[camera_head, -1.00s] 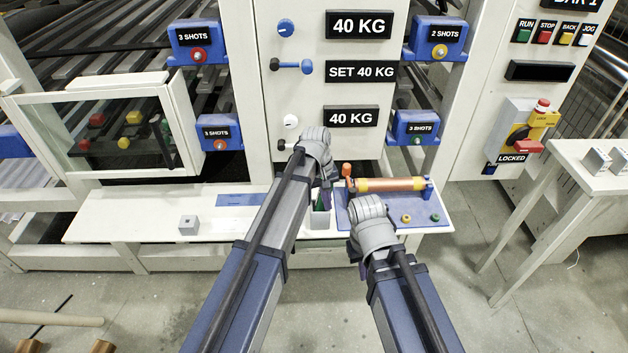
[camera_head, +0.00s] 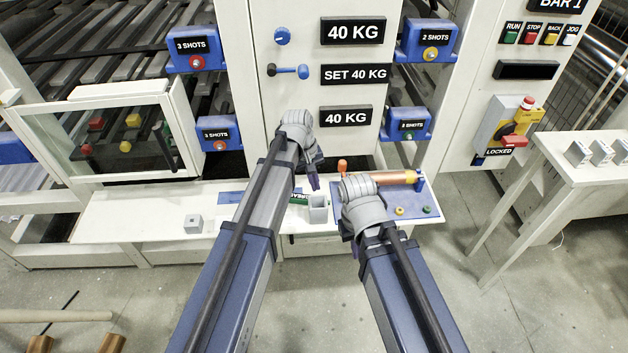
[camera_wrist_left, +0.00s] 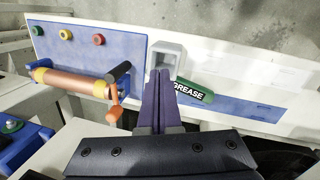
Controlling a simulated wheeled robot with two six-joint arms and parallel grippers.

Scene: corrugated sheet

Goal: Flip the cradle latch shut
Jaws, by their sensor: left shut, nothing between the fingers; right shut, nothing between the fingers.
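The copper-coloured cylinder (camera_head: 393,178) lies in its cradle on a blue plate (camera_head: 412,203) at the shelf's right end. It also shows in the left wrist view (camera_wrist_left: 72,83). What appears to be the latch (camera_wrist_left: 115,97) stands at one cylinder end, with a black part and an orange tip; its orange part shows in the head view (camera_head: 342,166). Whether it is fully open cannot be told. My left gripper (camera_head: 314,183) is shut and empty, apart from the latch; its purple fingers show in the wrist view (camera_wrist_left: 163,76). My right gripper (camera_head: 355,248) is shut, mostly hidden by its own wrist.
A grey cup (camera_head: 318,209) and a green piece marked GREASE (camera_wrist_left: 188,90) are close to my left fingers. A grey block (camera_head: 193,224) sits further left on the white shelf (camera_head: 130,215). Small coloured pieces (camera_head: 426,209) lie on the blue plate. A white panel rises behind.

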